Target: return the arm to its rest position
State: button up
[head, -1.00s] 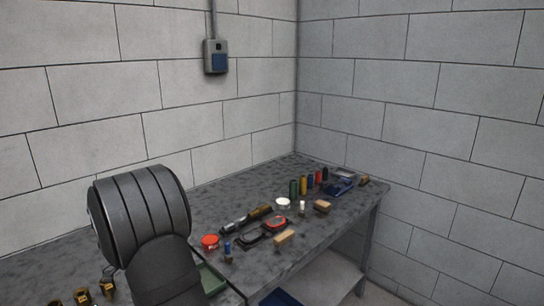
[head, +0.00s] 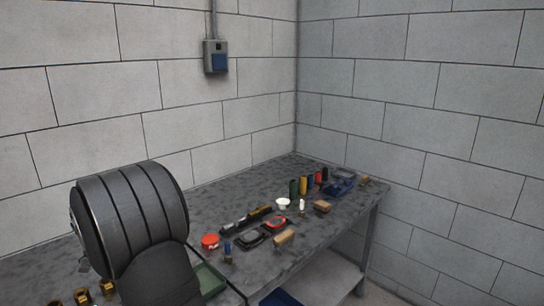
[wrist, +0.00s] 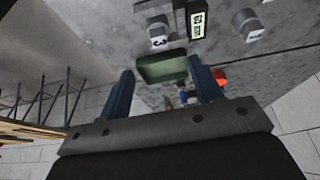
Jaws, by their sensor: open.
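My gripper (wrist: 161,88) shows in the wrist view with its two blue-grey fingers spread apart. It is open, and nothing is held between the fingers. Beyond the fingertips lies a green tray (wrist: 162,68) on the grey bench. In the head view my dark ribbed arm fills the lower left and hides part of the bench; the gripper itself is not visible there.
The grey bench (head: 222,201) runs along the block wall. On it are a red round item (head: 210,241), a wooden block (head: 284,238), several coloured cylinders (head: 304,185) and a blue item (head: 340,184). A green tray (head: 209,280) lies beside my arm. A switch box (head: 216,57) hangs on the wall.

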jog(key=x, duration=1.1)
jog(key=r, duration=0.5)
jog(key=shift+d, duration=0.25)
jog(key=d+r, duration=0.7)
jog(key=d, duration=0.4)
jog(key=w+a, duration=0.2)
jog(key=w, duration=0.7)
jog(key=w+a, duration=0.2)
jog(key=w, duration=0.7)
jog(key=w+a+f, duration=0.1)
jog(key=a+f, duration=0.5)
jog(key=a, duration=0.2)
jog(key=shift+o, duration=0.2)
jog(key=shift+a, duration=0.15)
